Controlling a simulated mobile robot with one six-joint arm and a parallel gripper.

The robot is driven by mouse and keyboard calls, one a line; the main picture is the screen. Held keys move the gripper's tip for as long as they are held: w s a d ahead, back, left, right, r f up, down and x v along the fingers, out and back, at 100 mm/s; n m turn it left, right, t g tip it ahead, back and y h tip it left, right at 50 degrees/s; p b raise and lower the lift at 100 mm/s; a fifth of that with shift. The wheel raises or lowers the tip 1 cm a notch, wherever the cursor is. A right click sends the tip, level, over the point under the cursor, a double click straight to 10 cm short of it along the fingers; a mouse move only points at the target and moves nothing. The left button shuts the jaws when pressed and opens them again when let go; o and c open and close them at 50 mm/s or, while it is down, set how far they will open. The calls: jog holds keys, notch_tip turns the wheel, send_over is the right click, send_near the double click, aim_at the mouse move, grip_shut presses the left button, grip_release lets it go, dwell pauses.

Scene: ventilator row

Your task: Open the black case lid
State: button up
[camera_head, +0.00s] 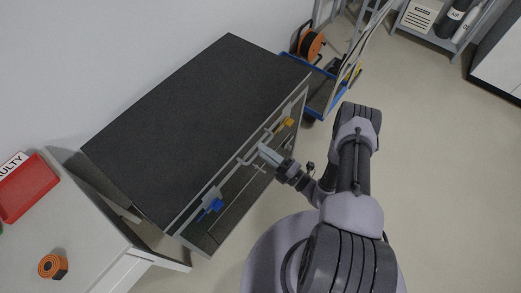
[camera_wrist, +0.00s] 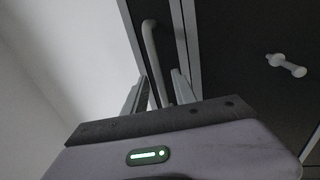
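The black case (camera_head: 195,125) is a long, dark box against the wall with a flat, dark lid that appears shut. A pale bar handle (camera_wrist: 150,45) runs along its light-edged front side. My gripper (camera_head: 264,150) is at this front edge, near the middle of the case. In the wrist view, my gripper (camera_wrist: 160,78) has its two fingers apart, one on each side of the handle bar. A gap shows beside the bar, and I cannot see firm contact. The lower end of the bar is partly hidden between the fingers.
A blue item (camera_head: 211,208) and a yellow item (camera_head: 289,122) show at the case front. A white table (camera_head: 95,262) with a red bin (camera_head: 27,190) and an orange roll (camera_head: 53,266) stands at lower left. A blue cart (camera_head: 318,92) stands beyond the case. Floor at right is clear.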

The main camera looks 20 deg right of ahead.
jog(key=shift+x, duration=0.8)
grip_shut()
dwell(0.9)
